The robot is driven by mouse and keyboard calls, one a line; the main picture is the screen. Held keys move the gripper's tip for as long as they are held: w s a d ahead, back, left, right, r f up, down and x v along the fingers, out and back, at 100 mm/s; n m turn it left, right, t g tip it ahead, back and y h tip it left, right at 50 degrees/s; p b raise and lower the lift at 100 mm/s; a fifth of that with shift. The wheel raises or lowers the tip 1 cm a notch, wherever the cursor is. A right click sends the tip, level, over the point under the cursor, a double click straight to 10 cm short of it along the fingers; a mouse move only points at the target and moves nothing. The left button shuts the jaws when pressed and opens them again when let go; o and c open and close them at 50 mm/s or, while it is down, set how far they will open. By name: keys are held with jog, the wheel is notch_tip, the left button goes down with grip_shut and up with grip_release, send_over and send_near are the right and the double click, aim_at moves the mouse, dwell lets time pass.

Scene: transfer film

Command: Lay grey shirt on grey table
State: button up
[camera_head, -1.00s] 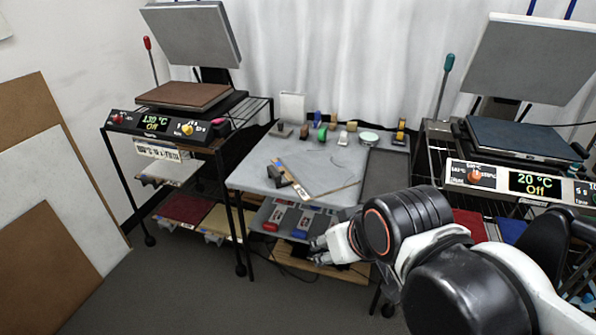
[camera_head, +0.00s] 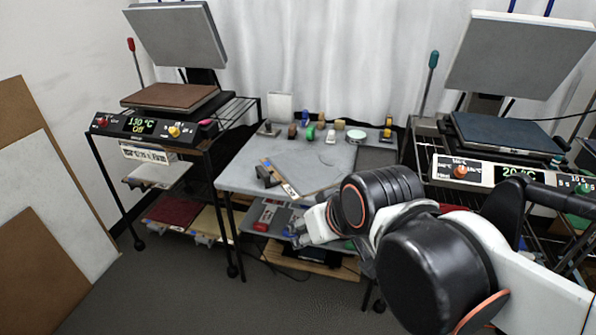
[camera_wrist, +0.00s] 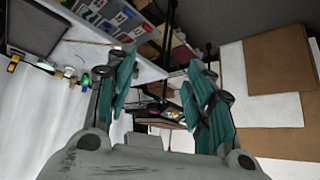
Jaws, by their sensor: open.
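The grey table (camera_head: 240,178) stands in the middle of the head view, between two presses. A flat grey patch (camera_head: 312,165) lies on its top, edged by a ruler and a thin wooden strip; I cannot tell if it is cloth. I cannot make out a grey shirt for certain in either view. My gripper (camera_head: 298,233) is low in front of the table's front edge, apart from the tabletop. In the wrist view my gripper (camera_wrist: 160,75) shows two teal fingers spread apart with nothing between them. The table's edge lies beyond the fingers there.
A press with a brown plate (camera_head: 170,97) stands left, and one with a blue plate (camera_head: 505,132) right. Tape rolls and small items line the table's back. A black tool (camera_head: 267,177) lies at its left front. Boards (camera_head: 50,200) lean on the left wall.

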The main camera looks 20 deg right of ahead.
aim_at(262, 170)
jog(key=w+a+n+t+y+p, duration=0.2)
jog(key=w+t+y, duration=0.15)
jog(key=w, duration=2.65)
jog(key=w+d+f+t+h, duration=0.1)
jog(key=w+d+f+t, duration=0.2)
jog(key=f, duration=0.4)
jog(key=w+d+f+p, duration=0.1)
jog(key=w+d+f, duration=0.1)
jog(key=w+f, duration=0.4)
jog(key=w+d+f+t+h, duration=0.1)
jog(key=w+d+f+t, duration=0.2)
jog(key=f, duration=0.6)
jog(key=shift+m+g+y, duration=0.25)
jog(key=shift+m+g, duration=0.05)
jog(key=shift+g, duration=0.25)
jog(key=b+x, duration=0.1)
jog(key=x, duration=0.8)
jog(key=shift+r, duration=0.15)
jog(key=b+x, duration=0.1)
jog(key=x, duration=0.1)
jog(key=b+x, duration=0.1)
jog(key=x, duration=0.1)
jog(key=shift+a+f, duration=0.2)
jog(key=shift+f, duration=0.25)
jog(key=shift+w+a+r+b, duration=0.1)
jog(key=shift+w+b, duration=0.25)
jog(key=shift+w, duration=0.2)
grip_shut()
